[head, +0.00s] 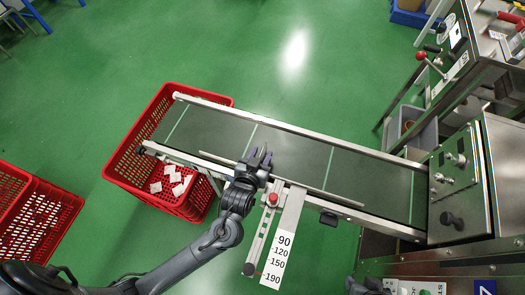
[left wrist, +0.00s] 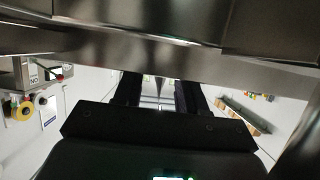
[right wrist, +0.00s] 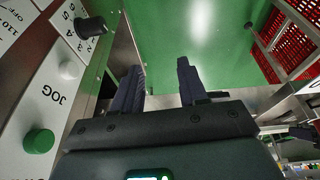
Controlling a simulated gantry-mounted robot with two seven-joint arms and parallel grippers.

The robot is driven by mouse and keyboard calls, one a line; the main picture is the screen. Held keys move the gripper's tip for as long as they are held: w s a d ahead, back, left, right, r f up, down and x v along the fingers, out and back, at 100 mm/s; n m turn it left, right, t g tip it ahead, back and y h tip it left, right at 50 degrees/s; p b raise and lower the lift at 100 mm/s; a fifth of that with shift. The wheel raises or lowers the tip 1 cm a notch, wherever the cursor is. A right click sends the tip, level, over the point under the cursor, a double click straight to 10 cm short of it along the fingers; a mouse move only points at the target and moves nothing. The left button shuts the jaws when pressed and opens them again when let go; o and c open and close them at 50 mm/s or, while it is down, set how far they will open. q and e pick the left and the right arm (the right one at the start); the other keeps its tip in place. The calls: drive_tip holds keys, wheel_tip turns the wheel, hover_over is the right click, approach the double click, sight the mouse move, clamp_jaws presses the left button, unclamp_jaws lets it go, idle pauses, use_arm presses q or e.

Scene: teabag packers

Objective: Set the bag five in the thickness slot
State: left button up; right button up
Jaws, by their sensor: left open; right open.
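Several white tea bags (head: 172,180) lie in the red crate under the far left end of the conveyor; I cannot tell which is bag five. A plate with a scale marked 90, 120, 150 and 190 (head: 283,245) sticks out from the conveyor's near side, beside a slotted bar with a red knob (head: 273,199). I cannot make out a thickness slot for certain. My left gripper (head: 262,155) is open and empty at the conveyor's near rail, just above the gauge. My right gripper (right wrist: 160,80) is open and empty beside a control panel.
The conveyor (head: 290,155) runs from the red crate (head: 112,165) to a steel machine box (head: 462,180) at the right. Another red crate (head: 70,208) stands at the left. The control panel (right wrist: 45,100) with JOG button and dial is close to my right gripper. Green floor is open beyond.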

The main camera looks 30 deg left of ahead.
use_arm(q)
drive_tip(key=p+v, duration=0.3)
drive_tip(key=v, duration=0.5)
drive_tip(key=shift+s+r, duration=0.25)
drive_tip(key=shift+s, duration=0.1)
drive_tip(key=o, duration=0.4)
drive_tip(key=shift+s+d+r, duration=0.1)
drive_tip(key=shift+s+r, duration=0.1)
drive_tip(key=shift+s, duration=0.35)
drive_tip(key=o, duration=0.5)
drive_tip(key=shift+s, duration=0.1)
drive_tip(key=shift+c, duration=0.2)
drive_tip(key=shift+r+p, duration=0.1)
drive_tip(key=shift+p, duration=0.2)
